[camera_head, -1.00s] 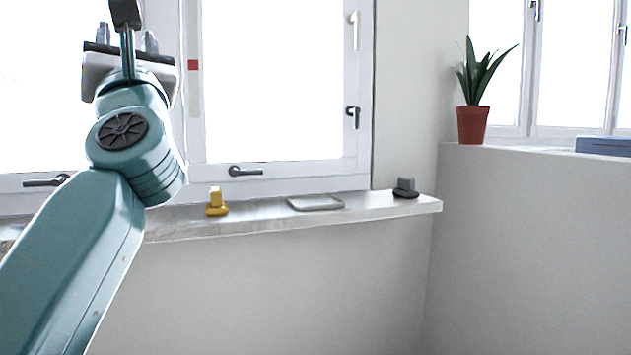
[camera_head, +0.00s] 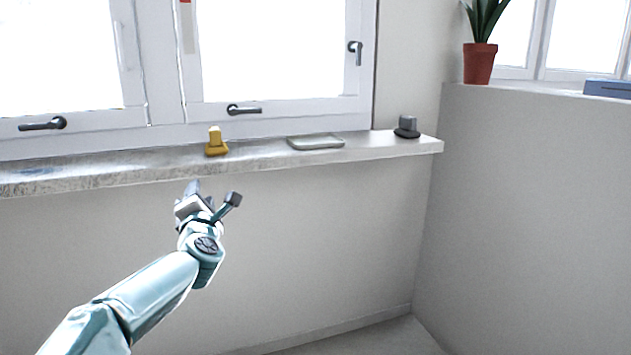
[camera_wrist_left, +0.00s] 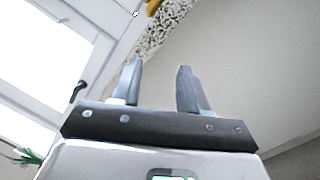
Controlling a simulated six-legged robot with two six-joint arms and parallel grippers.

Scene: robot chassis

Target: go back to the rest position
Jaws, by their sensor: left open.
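My left gripper (camera_head: 190,192) is in front of the wall and below the window sill in the head view, with its arm coming in from the lower left. In the left wrist view its two fingers (camera_wrist_left: 160,82) stand apart with nothing between them. My right gripper is in neither view.
On the sill (camera_head: 270,158) stand a yellow object (camera_head: 216,143), a flat grey tray (camera_head: 316,143) and a dark grey object (camera_head: 407,127). A potted plant (camera_head: 480,62) stands on the ledge at right. The wall below the sill is clear.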

